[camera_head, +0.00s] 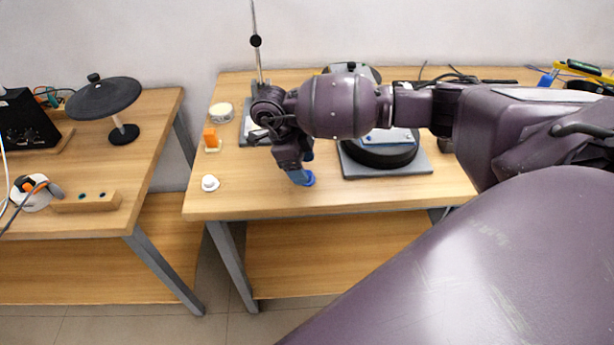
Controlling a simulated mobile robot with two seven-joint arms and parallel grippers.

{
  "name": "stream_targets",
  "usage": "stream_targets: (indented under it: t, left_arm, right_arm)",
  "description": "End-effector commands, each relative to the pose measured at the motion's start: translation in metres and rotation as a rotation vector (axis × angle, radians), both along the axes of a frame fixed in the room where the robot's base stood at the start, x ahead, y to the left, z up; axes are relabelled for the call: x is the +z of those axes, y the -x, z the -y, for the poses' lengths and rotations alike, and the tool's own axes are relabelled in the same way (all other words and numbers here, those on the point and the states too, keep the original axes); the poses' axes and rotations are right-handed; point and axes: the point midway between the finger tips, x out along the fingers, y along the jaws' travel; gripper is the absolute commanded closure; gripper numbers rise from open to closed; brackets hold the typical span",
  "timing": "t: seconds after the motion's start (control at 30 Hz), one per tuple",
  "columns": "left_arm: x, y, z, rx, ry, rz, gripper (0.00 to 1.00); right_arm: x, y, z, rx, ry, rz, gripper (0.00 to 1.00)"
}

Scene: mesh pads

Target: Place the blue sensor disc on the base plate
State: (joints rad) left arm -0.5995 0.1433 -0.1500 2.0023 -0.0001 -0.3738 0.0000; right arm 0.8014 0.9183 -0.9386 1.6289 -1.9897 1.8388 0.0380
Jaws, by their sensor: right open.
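The blue sensor disc (306,182) is on the wooden table, right at the tip of my right gripper (299,174). The gripper points down over the disc and hides part of it. Its jaws are open; I cannot tell whether they touch the disc. A grey square plate (425,168) lies to the right, bearing a thick black round body with a pale top. A second grey plate (246,137) lies to the left under a rod stand, partly hidden by my right arm. I cannot tell which one is the base plate. My left gripper is not in view.
On the table's left side are a round cream-topped tin (221,112), an orange block (210,138) and a small white knob (210,183). Black cables lie at the back right. The front strip of table is clear. A second table (140,150) stands left across a gap.

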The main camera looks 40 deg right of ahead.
Motion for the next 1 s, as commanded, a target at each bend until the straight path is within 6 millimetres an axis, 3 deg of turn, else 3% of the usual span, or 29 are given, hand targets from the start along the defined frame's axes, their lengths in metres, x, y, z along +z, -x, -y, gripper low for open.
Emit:
stream_targets:
  t: [0.13, 0.4, 0.7, 1.0]
  left_arm:
    - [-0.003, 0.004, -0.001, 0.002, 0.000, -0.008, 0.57]
    - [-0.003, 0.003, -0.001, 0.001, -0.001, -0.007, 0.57]
    - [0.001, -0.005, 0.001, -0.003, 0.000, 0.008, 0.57]
    - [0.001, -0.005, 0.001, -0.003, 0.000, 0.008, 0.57]
  right_arm:
    - [-0.018, 0.006, 0.004, 0.000, -0.001, -0.002, 0.32]
    - [-0.020, 0.006, 0.005, 0.002, -0.001, -0.001, 0.34]
    - [-0.020, 0.006, 0.005, 0.001, -0.001, -0.001, 0.80]
    - [-0.020, 0.006, 0.005, 0.001, 0.000, -0.002, 0.86]
